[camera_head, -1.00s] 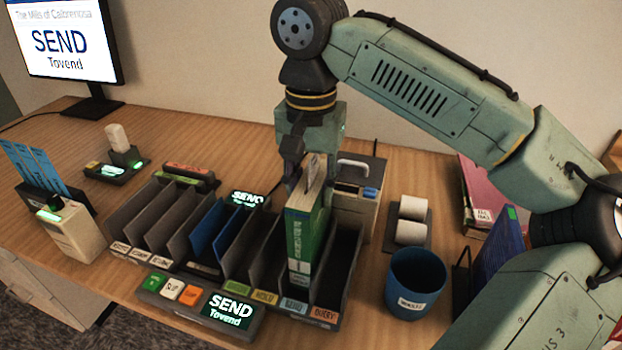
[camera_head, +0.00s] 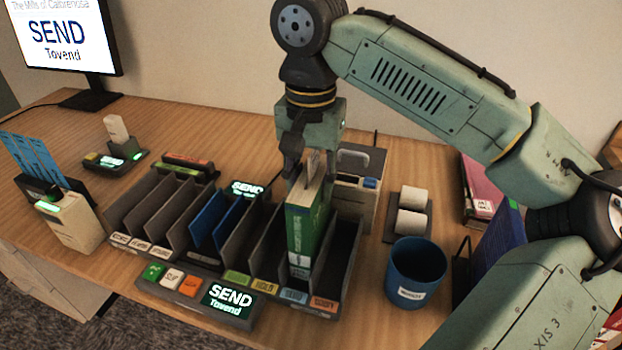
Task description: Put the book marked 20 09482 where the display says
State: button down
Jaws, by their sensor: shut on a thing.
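My gripper (camera_head: 305,168) points down and is shut on the top of a green book (camera_head: 303,230) with pale page edges. The book stands upright in the sorter rack (camera_head: 345,270), in a slot toward its right end, above a blue label (camera_head: 293,296). I cannot tell whether its bottom edge rests on the slot floor. The marking on the book is too small to read. The small display (camera_head: 228,299) at the rack's front reads SEND Tovend. The monitor (camera_head: 62,35) at the back left also reads SEND Tovend.
Blue folders stand in a middle slot. A blue cup (camera_head: 416,275) and two white rolls (camera_head: 412,210) stand right of the rack. A beige device (camera_head: 70,225) and a holder with blue cards (camera_head: 32,165) are at the left. More books are at the right.

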jog(key=shift+f, duration=0.1)
jog(key=c, duration=1.1)
grip_release()
notch_tip(320, 180, up, 12)
jog(key=shift+r, duration=0.1)
